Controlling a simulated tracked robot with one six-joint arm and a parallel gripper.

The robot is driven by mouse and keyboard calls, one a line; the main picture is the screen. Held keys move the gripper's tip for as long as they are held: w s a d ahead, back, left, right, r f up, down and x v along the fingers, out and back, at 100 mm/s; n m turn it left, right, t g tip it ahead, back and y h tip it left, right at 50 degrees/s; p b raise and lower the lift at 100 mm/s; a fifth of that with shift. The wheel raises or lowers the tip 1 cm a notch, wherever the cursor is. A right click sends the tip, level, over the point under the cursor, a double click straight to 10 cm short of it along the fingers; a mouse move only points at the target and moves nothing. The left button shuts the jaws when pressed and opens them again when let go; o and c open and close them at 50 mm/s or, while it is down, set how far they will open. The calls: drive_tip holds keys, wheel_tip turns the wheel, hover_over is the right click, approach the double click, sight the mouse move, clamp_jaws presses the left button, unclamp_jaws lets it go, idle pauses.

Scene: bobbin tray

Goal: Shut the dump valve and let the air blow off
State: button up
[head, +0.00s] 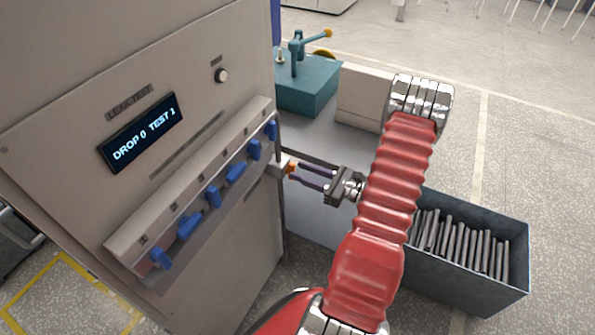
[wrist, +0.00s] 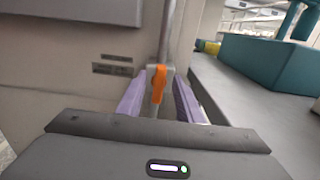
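An orange lever (head: 291,168) sits on a small pale valve body at the right side of the grey cabinet; I take it for the dump valve. In the wrist view the orange lever (wrist: 158,84) stands about upright in front of the valve body, with a grey pipe (wrist: 167,35) rising above it. My gripper (head: 300,177) reaches in from the right with its purple fingers apart. In the wrist view my gripper (wrist: 158,98) has one finger on each side of the lever, with a visible gap on both sides. The fingertips are partly hidden.
The cabinet's display (head: 142,133) reads "DROP 0 TEST 1". Several blue levers (head: 213,196) line the cabinet's sloped front rail. A teal fixture (head: 308,85) stands behind. A grey bin (head: 465,272) of metal rods is at the right.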

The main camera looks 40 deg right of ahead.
drive_tip(key=shift+x, duration=0.95)
drive_tip(key=shift+c, duration=0.5)
clamp_jaws()
drive_tip(key=shift+a, duration=0.2)
drive_tip(key=shift+d, duration=0.1)
